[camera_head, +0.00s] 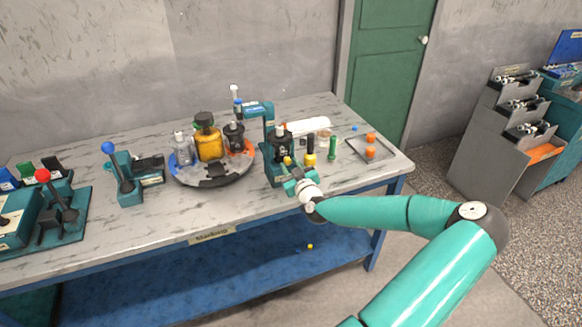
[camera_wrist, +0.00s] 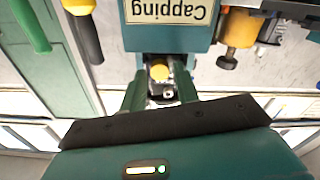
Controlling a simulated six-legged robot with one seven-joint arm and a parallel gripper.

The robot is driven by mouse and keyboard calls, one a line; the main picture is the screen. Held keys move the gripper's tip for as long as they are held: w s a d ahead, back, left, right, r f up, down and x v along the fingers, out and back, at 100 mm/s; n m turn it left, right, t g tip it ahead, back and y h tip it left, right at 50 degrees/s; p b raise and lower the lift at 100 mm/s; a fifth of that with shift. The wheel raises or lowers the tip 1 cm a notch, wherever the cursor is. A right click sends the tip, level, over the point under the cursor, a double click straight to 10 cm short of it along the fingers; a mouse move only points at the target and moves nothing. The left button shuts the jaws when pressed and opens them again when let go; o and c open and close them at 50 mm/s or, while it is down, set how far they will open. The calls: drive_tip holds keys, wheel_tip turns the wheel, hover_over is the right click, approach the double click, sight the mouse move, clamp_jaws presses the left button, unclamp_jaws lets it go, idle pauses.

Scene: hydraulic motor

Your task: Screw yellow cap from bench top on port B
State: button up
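A small round yellow cap (camera_wrist: 159,72) shows in the wrist view, just beyond and between my fingertips, in front of the teal capping stand (camera_wrist: 168,38). A small silver part (camera_wrist: 168,94) is close to it. My gripper (camera_wrist: 161,88) has its two fingers apart, and I see a gap beside the cap. In the head view my gripper (camera_head: 296,182) is at the foot of the teal stand (camera_head: 269,125), near the bench's front edge. A dark motor part (camera_head: 281,143) sits in the stand. I cannot make out port B. Another small yellow piece (camera_head: 310,246) shows below the bench top.
A black-and-yellow tool (camera_head: 310,152) and a green one (camera_head: 333,150) stand right of the stand. A tray (camera_head: 384,150) holding orange pieces is farther right. A round turntable (camera_head: 240,174) with bottles is to the left. The bench front (camera_head: 165,225) is clear.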

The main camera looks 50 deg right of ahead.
drive_tip(key=n, duration=0.4)
drive_tip(key=shift+r, duration=0.1)
drive_tip(key=shift+n, duration=0.8)
drive_tip(key=shift+s, duration=0.1)
drive_tip(key=shift+s+d+f, duration=0.25)
drive_tip(key=shift+d+f, duration=0.1)
drive_tip(key=shift+c, duration=0.5)
clamp_jaws()
drive_tip(key=shift+m, duration=0.3)
